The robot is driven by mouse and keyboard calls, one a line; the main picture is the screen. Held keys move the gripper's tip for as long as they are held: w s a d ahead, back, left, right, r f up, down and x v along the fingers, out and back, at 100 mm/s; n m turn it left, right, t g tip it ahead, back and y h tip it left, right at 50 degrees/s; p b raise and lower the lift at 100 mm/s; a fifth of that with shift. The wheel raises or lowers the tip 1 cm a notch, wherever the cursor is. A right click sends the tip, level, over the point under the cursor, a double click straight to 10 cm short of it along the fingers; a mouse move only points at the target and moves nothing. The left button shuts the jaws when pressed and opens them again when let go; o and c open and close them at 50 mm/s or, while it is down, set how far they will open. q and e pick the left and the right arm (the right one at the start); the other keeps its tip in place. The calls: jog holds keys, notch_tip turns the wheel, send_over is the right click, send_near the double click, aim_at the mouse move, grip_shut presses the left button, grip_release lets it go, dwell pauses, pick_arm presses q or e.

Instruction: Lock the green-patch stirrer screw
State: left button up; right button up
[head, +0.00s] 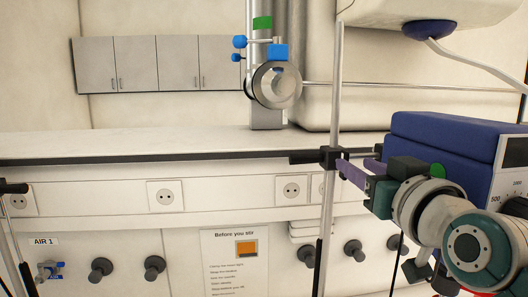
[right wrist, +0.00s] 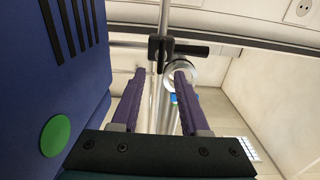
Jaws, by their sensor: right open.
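A blue stirrer housing (head: 440,130) stands at the right with a round green patch (head: 437,171) on its side; the patch also shows in the right wrist view (right wrist: 55,135). A vertical metal rod (head: 336,90) beside it carries a black clamp (head: 333,157) with a black screw handle (head: 303,157) pointing left. The clamp (right wrist: 160,48) and handle (right wrist: 192,51) also show in the right wrist view. My right gripper (head: 358,166) is open with purple fingers, its tips close to the clamp. My left gripper is not in view.
Another green patch (head: 262,22) sits on a grey column (head: 265,70) with blue knobs and a metal ring behind. Part of a black clamp (head: 12,187) shows at the left edge. The pale bench top (head: 130,143) is clear at left. The housing is close beside my right gripper.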

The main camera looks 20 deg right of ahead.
jog(key=shift+p+x, duration=0.4)
jog(key=shift+x, duration=1.65)
grip_shut()
jog(key=shift+f, duration=0.15)
